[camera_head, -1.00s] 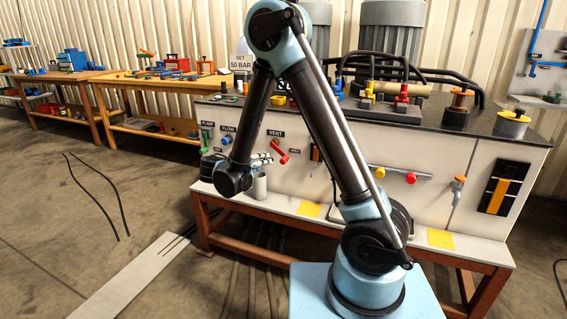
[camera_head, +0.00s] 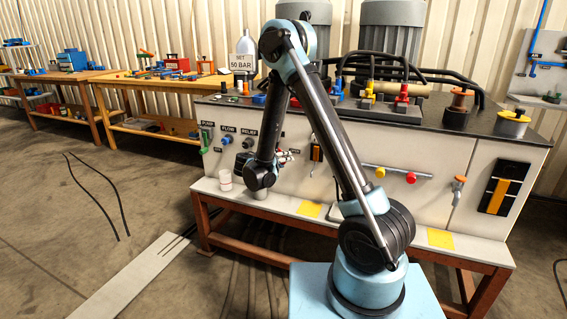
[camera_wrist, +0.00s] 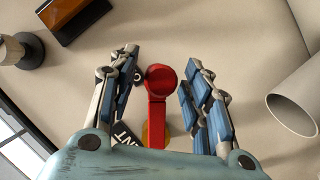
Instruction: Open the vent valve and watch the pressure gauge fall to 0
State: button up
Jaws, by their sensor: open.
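The vent valve's red lever (camera_wrist: 157,105) shows in the wrist view, with its round red end between my fingers. Part of a dark label reading "NT" (camera_wrist: 126,143) lies beside its lower end. My gripper (camera_wrist: 163,72) is open, with one blue-padded finger on each side of the lever and a visible gap to both. In the head view my gripper (camera_head: 287,157) is at the cabinet front, mostly behind my arm, which hides the lever there. I cannot make out a pressure gauge or its reading in either view.
The cabinet's pale front panel (camera_head: 400,205) carries knobs labelled PUMP, FLOW and RELIEF (camera_head: 249,144). A white cup (camera_head: 225,180) stands on the ledge. A white hollow cylinder (camera_wrist: 295,100) is close to my right finger in the wrist view. A "SET 50 BAR" sign (camera_head: 241,62) stands behind.

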jog(key=shift+w+d, duration=0.2)
jog(key=shift+w, duration=0.05)
jog(key=shift+c, duration=0.5)
grip_shut()
